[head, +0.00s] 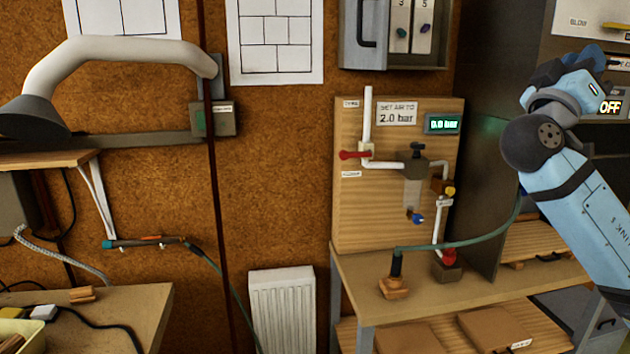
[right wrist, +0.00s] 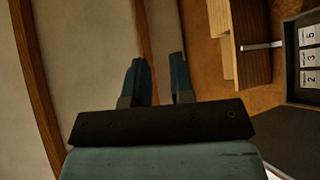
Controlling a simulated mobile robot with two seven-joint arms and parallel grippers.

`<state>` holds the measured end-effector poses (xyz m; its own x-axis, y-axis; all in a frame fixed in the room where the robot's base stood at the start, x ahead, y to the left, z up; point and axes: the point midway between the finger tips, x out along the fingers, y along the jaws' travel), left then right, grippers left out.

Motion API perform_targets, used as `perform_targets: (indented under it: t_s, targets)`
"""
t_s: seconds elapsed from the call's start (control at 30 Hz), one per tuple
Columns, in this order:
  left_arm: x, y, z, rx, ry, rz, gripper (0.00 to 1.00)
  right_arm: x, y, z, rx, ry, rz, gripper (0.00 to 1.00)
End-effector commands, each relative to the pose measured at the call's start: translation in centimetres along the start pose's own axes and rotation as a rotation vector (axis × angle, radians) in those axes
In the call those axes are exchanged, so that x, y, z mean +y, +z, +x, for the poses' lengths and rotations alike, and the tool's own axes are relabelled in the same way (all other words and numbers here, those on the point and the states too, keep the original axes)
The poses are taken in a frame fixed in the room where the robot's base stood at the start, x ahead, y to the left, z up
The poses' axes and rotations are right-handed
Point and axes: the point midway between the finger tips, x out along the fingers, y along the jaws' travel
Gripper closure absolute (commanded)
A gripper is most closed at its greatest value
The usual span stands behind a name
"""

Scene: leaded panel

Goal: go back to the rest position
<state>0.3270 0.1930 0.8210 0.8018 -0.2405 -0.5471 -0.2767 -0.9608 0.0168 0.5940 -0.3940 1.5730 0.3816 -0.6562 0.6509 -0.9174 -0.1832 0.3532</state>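My right arm (head: 585,195) comes in from the lower right in the head view and bends upward in front of the cabinet at the right edge. Its far end is foreshortened there, and the fingers cannot be made out. In the right wrist view my right gripper (right wrist: 156,78) shows two dark blue fingers apart with a clear gap. Nothing is between them, and they touch nothing that I can see. My left gripper and arm are not in view.
A wooden board with a pressure display (head: 443,124) reading 0.0 bar stands on a bench (head: 350,262). A green hose (head: 470,240) runs toward my right arm. A radiator (head: 282,308), a soldering tool (head: 140,242) and a lamp-like hood (head: 110,60) are to the left.

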Motion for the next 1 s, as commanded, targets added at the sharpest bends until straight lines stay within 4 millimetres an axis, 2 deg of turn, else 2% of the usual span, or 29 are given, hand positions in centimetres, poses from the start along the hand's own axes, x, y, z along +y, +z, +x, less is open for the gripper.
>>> perform_targets:
  t_s: [0.03, 0.27, 0.5, 0.73, 1.0]
  targets:
    - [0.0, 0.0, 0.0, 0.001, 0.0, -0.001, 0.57, -1.9, 1.3, -1.1, 0.002, -0.055, -0.023, 0.78]
    - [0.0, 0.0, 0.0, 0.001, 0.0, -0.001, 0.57, -8.9, 7.1, -6.1, 0.019, -0.3, -0.107, 0.78]
    - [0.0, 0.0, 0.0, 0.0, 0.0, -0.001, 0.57, -15.1, 14.2, -13.5, 0.024, -0.577, -0.172, 0.78]
    - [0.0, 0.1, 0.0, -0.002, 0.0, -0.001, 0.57, -18.7, 21.3, -21.7, 0.013, -0.831, -0.202, 0.78]
    - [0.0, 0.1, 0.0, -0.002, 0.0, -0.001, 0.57, -20.1, 29.5, -32.2, -0.029, -1.114, -0.201, 0.78]
